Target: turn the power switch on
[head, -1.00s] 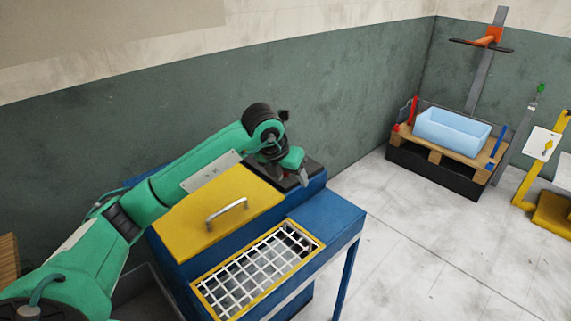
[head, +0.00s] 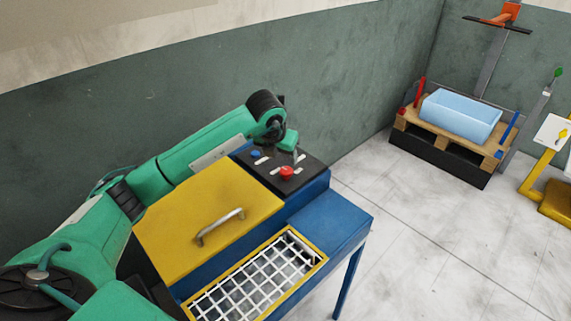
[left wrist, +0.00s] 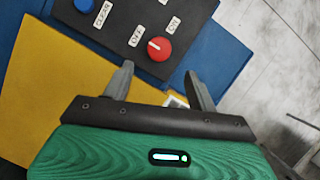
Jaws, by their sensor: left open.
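The power switch is a round red knob (head: 286,172) on the black control panel (head: 297,182) at the back of the machine. In the left wrist view the red knob (left wrist: 160,50) sits between the OFF label (left wrist: 136,36) and the ON label (left wrist: 174,24). Its white mark points toward OFF. My left gripper (head: 298,157) is over the far side of the panel, apart from the knob. In the left wrist view its two spread fingers (left wrist: 160,74) are empty, with the knob just beyond the gap. My right gripper is not in view.
A blue button (head: 256,153) is on the same panel, near the PRESS label (left wrist: 102,14). A yellow lid (head: 205,215) with a metal handle (head: 220,227) and a white grid (head: 255,278) lie nearer. A pallet with a light blue bin (head: 461,115) stands at the back right.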

